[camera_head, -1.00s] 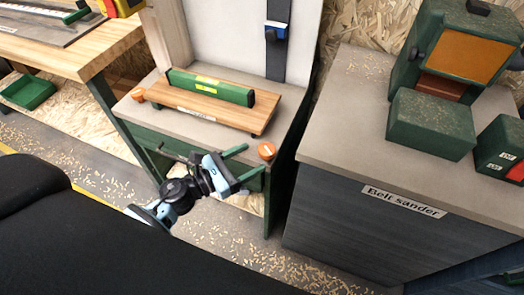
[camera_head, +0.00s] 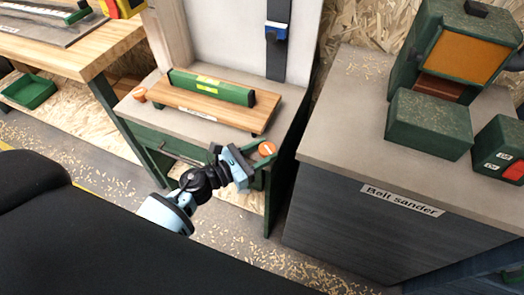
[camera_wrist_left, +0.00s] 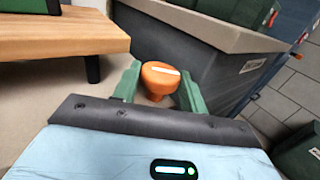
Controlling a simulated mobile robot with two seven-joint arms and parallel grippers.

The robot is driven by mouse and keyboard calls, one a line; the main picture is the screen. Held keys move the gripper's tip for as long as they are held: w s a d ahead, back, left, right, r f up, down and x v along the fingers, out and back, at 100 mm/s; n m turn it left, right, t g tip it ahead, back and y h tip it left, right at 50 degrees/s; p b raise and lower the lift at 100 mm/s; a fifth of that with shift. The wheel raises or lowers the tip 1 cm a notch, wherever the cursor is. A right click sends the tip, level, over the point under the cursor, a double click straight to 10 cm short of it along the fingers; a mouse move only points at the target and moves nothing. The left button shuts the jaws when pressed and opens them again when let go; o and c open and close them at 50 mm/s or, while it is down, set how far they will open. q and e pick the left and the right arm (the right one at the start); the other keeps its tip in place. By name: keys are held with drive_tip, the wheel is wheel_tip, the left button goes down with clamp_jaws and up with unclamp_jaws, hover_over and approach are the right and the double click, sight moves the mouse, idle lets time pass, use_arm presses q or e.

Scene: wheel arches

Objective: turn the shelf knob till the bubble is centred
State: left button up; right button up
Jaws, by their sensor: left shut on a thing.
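The wooden shelf (camera_head: 205,106) lies on the grey bench top, and a green spirit level (camera_head: 212,87) with yellow labels rests on it. The bubble is too small to make out. An orange knob (camera_head: 266,148) with a white mark is at the bench's front right corner. It also shows in the left wrist view as an orange knob (camera_wrist_left: 160,78) between the green fingers. My left gripper (camera_head: 259,158) is shut on this knob, one finger on each side. A second orange knob (camera_head: 139,95) stands at the shelf's left end. My right gripper is not in view.
The belt sander cabinet (camera_head: 360,205) stands close on the right, with green machine boxes (camera_head: 430,122) on top. A wooden workbench (camera_head: 75,52) is at the left. Wood shavings lie on the floor.

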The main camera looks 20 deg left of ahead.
use_arm(q)
drive_tip(key=shift+y, duration=0.3)
drive_tip(key=shift+c, duration=0.2)
drive_tip(key=n+y, duration=0.1)
drive_tip(key=n+t+y, duration=0.2)
drive_tip(key=shift+s+d+y, duration=0.15)
drive_tip(key=shift+d+y, duration=0.1)
drive_tip(key=shift+y, duration=0.05)
drive_tip(key=n+y+b, duration=0.1)
drive_tip(key=y, duration=0.1)
drive_tip(key=n+t+y, duration=0.1)
drive_tip(key=n+y, duration=0.1)
drive_tip(key=shift+d+f+y+b, duration=0.1)
drive_tip(key=shift+d+y+b, duration=0.1)
drive_tip(key=shift+y+b, duration=0.15)
drive_tip(key=shift+n+y+b, duration=0.65)
drive_tip(key=shift+n+y, duration=0.25)
drive_tip(key=shift+y, duration=0.45)
drive_tip(key=o, duration=0.8)
drive_tip(key=shift+o, duration=0.8)
